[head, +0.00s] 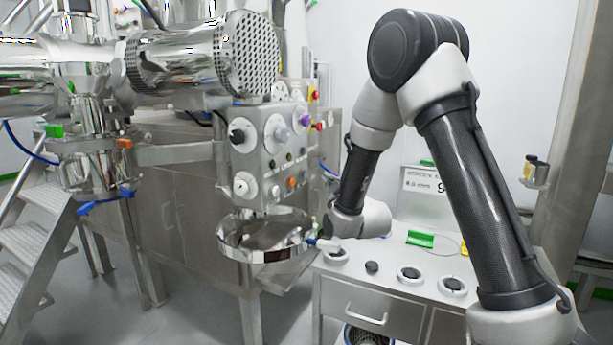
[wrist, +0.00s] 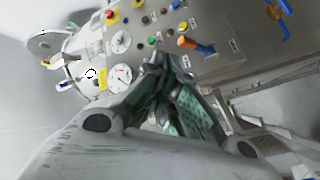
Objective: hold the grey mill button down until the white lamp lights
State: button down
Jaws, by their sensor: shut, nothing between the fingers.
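The steel control panel (head: 262,162) carries dials, knobs and several small buttons and lamps; it also shows in the wrist view (wrist: 215,50). Which button is the grey mill button I cannot tell, as the labels are too small to read. I cannot pick out the white lamp with certainty, and no small lamp clearly glows white. My gripper (wrist: 172,68) is shut and empty in the wrist view, its tips seen against the lower edge of the panel face. Whether they touch it is unclear. In the head view my gripper (head: 322,243) is low, right of the panel.
A polished round pan (head: 262,250) juts out under the panel. A steel bench (head: 345,270) with several round dark-topped items and a green item (head: 420,239) stands at the right. Steps (head: 35,205) rise at the left. An orange knob (wrist: 187,42) sticks out near my fingertips.

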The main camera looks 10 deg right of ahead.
aim_at(305, 174)
jog(key=shift+w+a, duration=0.55)
jog(key=shift+a, duration=0.2)
jog(key=shift+w+a, duration=0.55)
jog(key=shift+a, duration=0.2)
jog(key=shift+w+a, duration=0.1)
jog(key=shift+a, duration=0.05)
jog(key=shift+w+a, duration=0.15)
jog(key=shift+a, duration=0.05)
dwell(0.3)
